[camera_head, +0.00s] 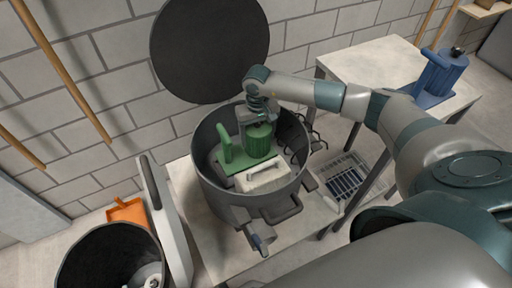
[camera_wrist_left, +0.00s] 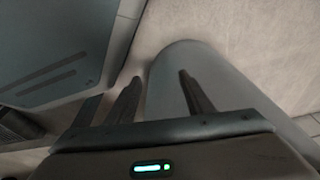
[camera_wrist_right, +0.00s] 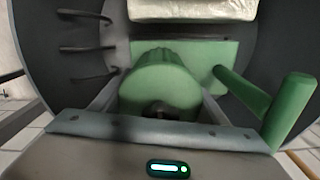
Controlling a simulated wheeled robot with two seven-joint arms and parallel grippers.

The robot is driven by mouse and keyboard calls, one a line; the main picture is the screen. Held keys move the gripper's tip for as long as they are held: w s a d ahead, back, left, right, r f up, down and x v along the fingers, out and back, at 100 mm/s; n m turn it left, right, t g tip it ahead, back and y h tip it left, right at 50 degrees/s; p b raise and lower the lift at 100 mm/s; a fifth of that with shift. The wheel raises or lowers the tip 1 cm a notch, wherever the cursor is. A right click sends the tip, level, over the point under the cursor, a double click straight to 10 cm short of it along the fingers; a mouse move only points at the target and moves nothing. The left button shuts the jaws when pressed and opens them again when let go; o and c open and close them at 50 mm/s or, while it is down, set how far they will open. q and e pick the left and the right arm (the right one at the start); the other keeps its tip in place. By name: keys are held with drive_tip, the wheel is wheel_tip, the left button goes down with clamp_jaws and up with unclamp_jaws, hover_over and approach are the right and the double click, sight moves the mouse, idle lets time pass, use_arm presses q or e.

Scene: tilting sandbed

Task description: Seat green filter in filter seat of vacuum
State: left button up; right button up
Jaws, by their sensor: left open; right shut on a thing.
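The green filter (camera_head: 258,142), a ribbed cylinder on a flat plate with a post-like handle at its side, is inside the open grey vacuum drum (camera_head: 212,184). My right gripper (camera_head: 257,121) reaches down into the drum and is shut on the filter's cylinder. In the right wrist view the cylinder (camera_wrist_right: 160,78) sits between the fingers, with the handle (camera_wrist_right: 290,108) to the right. The filter seat is hidden, and I cannot tell whether the plate rests in it. My left gripper (camera_wrist_left: 159,80) is open and empty, away from the drum.
A pale block (camera_head: 265,176) lies beside the filter in the drum. The round dark lid (camera_head: 210,50) stands open behind. A blue filter (camera_head: 440,75) stands on the right table (camera_head: 365,62). A wire basket (camera_head: 345,180), a dark bin (camera_head: 85,265) and an orange dustpan (camera_head: 128,211) are nearby.

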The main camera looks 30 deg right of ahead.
drive_tip(key=shift+f, duration=0.85)
use_arm(q)
drive_tip(key=shift+s+a+f, duration=0.1)
drive_tip(key=shift+s+f, duration=0.3)
drive_tip(key=shift+f, duration=0.05)
drive_tip(key=shift+w, duration=0.1)
use_arm(e)
drive_tip(key=shift+f, duration=0.6)
wheel_tip(320, 180, down, 2)
drive_tip(key=shift+f, duration=0.3)
use_arm(q)
drive_tip(key=shift+f, duration=0.2)
drive_tip(key=shift+w+r, duration=0.1)
drive_tip(key=shift+w, duration=0.25)
use_arm(e)
drive_tip(key=shift+f, duration=0.1)
